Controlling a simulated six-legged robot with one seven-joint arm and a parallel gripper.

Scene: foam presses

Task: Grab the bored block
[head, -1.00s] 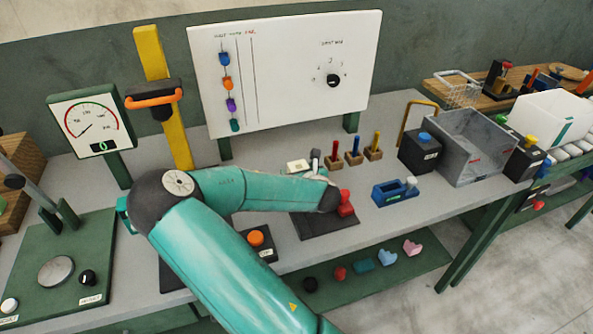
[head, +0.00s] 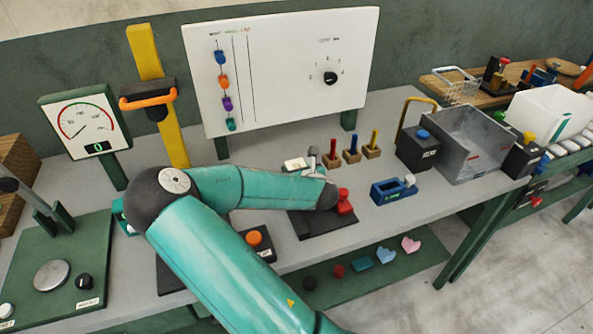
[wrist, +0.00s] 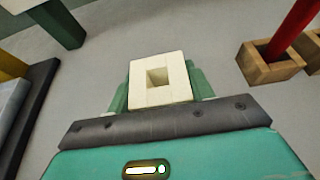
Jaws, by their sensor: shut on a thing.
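The bored block (wrist: 160,83) is a cream block with a square hole in its top face. In the wrist view it sits between the two green fingers of my gripper (wrist: 158,85), which are shut on it from either side. In the head view a pale block (head: 296,164) shows just behind my arm on the grey bench. My arm hides most of the gripper there. I cannot tell whether the block touches the bench.
Wooden holders with red (head: 333,150), blue (head: 352,146) and yellow rods (head: 374,141) stand to the right. A red piece (head: 343,202) sits on a dark plate in front. A whiteboard (head: 285,70) stands behind, its green leg (wrist: 60,22) near the block.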

